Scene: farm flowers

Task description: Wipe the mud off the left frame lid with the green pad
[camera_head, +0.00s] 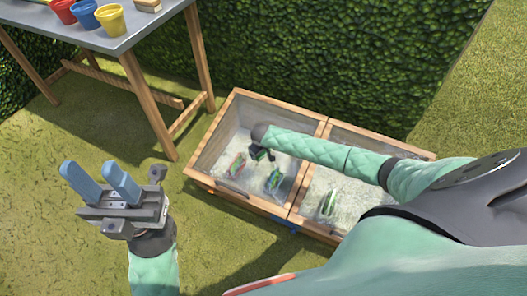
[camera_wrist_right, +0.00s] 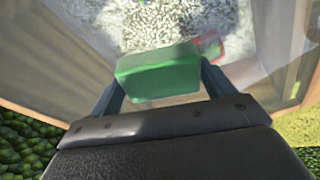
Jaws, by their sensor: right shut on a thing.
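The left frame lid (camera_head: 243,116) is a clear pane in a wooden border, on the left half of a low planting frame. My right arm reaches across from the right, and my right gripper (camera_head: 260,152) is over this lid, small and dark in the head view. In the right wrist view, my right gripper (camera_wrist_right: 160,88) is shut on the green pad (camera_wrist_right: 158,74), close above the pane; contact cannot be told. No distinct mud patch can be made out. My left gripper (camera_head: 92,168) is open and empty, fingers up, left of the frame.
The right lid (camera_head: 350,136) lies partly under my right arm. Packets (camera_head: 274,181) show through the glass. A grey table (camera_head: 125,36) with coloured pots (camera_head: 110,17) stands at the upper left. A hedge (camera_head: 300,50) is behind. Grass lies open around.

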